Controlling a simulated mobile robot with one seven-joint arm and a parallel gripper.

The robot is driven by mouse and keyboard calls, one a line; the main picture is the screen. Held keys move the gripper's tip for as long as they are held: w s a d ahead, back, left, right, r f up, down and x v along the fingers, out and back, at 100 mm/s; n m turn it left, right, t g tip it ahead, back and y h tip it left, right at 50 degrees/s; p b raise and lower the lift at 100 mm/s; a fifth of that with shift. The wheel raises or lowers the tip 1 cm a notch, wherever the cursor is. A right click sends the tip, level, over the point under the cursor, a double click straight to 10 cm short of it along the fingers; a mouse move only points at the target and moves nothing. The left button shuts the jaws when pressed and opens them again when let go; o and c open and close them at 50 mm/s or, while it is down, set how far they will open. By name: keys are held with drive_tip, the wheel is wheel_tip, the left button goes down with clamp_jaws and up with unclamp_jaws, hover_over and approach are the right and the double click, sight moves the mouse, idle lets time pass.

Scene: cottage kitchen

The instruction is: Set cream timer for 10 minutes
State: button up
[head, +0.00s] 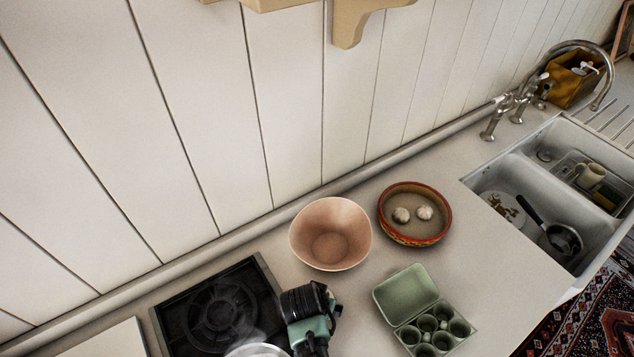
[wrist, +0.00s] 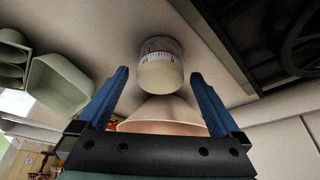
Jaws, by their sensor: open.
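The cream timer (wrist: 161,76) shows in the wrist view as a small round cream body with a pale band of dark marks and numbers around it. It stands on the light worktop. My gripper (wrist: 160,74) is open, its two blue fingers apart, with the timer ahead of and between the fingertips in the picture. I cannot tell whether either finger touches it. The setting on the band is too small to read. In the head view my gripper (head: 308,325) is low in the middle, beside the hob, and the timer is hidden there.
A pink bowl (head: 331,232) stands close behind my gripper, with a red-rimmed dish (head: 414,236) holding two pale bulbs to its right. A green egg carton (head: 407,291) lies open at right. The black hob (head: 180,322) is at left, with steam over a pan. The sink (head: 520,165) is far right.

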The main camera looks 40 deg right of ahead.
drive_tip(key=b+v, duration=0.1)
drive_tip(key=v, duration=1.1)
drive_tip(key=shift+r+b, duration=0.35)
drive_tip(key=shift+r, duration=0.05)
drive_tip(key=shift+a, duration=0.1)
